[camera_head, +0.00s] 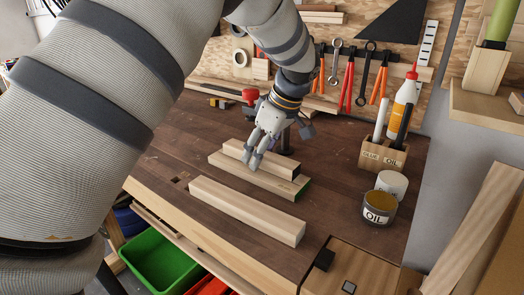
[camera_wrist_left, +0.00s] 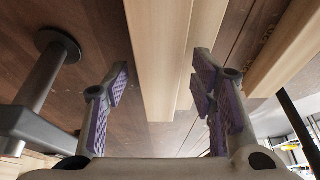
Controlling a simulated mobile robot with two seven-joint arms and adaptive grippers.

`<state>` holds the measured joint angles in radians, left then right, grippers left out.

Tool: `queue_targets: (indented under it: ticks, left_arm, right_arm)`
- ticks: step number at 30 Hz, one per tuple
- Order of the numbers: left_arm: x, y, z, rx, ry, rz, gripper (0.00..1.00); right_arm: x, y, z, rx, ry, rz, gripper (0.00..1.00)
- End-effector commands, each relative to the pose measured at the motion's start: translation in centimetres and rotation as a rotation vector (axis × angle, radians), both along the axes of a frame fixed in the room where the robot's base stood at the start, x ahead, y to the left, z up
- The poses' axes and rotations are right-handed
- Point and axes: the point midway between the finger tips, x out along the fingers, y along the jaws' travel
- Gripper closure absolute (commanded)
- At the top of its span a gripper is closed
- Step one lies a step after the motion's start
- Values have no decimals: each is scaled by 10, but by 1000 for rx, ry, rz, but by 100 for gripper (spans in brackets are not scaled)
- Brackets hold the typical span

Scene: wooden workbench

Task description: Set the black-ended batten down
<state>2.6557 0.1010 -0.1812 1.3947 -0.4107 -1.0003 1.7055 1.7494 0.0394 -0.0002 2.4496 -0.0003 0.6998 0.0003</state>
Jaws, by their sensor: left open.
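The black-ended batten (camera_head: 258,158) is a pale wooden bar with a dark right end. It appears to rest on a green-ended batten (camera_head: 290,189), lying along its back part. In the left wrist view the black-ended batten (camera_wrist_left: 158,50) runs between the fingers, with the lower green-ended batten (camera_wrist_left: 206,35) beside it. My left gripper (camera_head: 256,152) is open around the black-ended batten, its fingers apart on either side; the fingers also show in the left wrist view (camera_wrist_left: 163,80). Whether they touch the wood is unclear. My right gripper is not in view.
A separate pale batten (camera_head: 245,208) lies in front, with bare bench between. A dark post with a red top (camera_head: 250,97) stands close behind. An oil tin (camera_head: 379,208), a white tin (camera_head: 392,184) and a wooden bottle holder (camera_head: 383,154) stand at the right.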

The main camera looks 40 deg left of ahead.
Motion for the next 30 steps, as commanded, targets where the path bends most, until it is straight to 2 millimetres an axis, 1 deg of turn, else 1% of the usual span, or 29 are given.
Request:
queue_targets:
  ticks: [2, 10, 12, 15, 19, 30]
  left_arm:
    - [1, -3, 10, 1, -4, -1, 49]
    - [5, -30, 77, 4, -6, -1, 49]
    - [5, -36, 90, 3, -5, -1, 49]
    - [5, -42, 104, 1, -2, 0, 49]
    - [5, -46, 112, 0, 0, 0, 49]
    - [5, -46, 112, 0, 0, 0, 49]
  right_arm:
    - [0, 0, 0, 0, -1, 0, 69]
    - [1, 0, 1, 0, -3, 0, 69]
    - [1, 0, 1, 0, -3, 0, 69]
    - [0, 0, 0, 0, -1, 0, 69]
    - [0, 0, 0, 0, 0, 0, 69]
    - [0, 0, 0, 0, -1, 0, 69]
